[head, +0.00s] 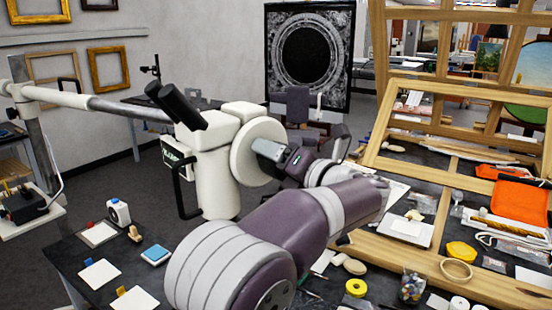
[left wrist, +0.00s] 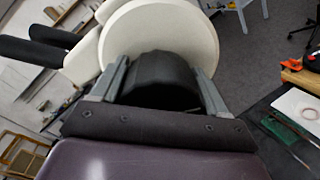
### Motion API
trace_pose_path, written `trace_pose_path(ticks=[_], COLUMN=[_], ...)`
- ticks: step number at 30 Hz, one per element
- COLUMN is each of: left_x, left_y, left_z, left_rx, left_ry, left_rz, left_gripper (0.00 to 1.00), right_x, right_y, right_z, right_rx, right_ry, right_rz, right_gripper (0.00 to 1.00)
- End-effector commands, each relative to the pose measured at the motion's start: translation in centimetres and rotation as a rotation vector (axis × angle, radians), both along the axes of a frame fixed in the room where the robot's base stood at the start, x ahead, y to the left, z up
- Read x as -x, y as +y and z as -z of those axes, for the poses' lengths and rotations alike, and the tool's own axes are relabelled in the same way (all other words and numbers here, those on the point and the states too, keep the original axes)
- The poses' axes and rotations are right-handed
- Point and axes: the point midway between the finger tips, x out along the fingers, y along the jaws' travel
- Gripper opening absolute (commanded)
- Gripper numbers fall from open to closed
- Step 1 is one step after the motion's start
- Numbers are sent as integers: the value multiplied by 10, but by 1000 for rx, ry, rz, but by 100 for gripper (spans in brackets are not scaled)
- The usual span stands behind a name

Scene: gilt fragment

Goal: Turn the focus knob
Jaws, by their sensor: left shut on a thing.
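The white microscope (head: 208,160), with black eyepieces (head: 176,104), hangs on a long boom arm (head: 85,100) in the head view. A round white disc (head: 243,160) is on its right side; the disc also shows in the left wrist view (left wrist: 165,28). The black focus knob (left wrist: 158,78) stands out from this disc. My left gripper (left wrist: 160,82) is shut on the knob, one grey finger on each side. In the head view my left gripper (head: 266,148) is against the disc and hides the knob. My right gripper is in neither view.
A wooden frame (head: 480,280) with tools, an orange cloth (head: 520,199) and yellow tape (head: 356,288) lies to the right.

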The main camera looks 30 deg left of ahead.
Motion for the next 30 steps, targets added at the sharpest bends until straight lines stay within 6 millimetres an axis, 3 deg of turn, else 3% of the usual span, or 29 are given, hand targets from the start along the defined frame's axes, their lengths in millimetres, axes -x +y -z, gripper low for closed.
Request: trace_pose_path(ticks=[18, 30], left_x=[-1, -1], left_y=[0, 0], left_z=[0, 1], left_rx=[-120, -148], left_ry=[360, 443], left_rz=[1, 1], left_gripper=[44, 44], right_x=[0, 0], right_y=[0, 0], right_z=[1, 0], right_rx=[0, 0], right_ry=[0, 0], right_rz=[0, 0], right_gripper=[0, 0])
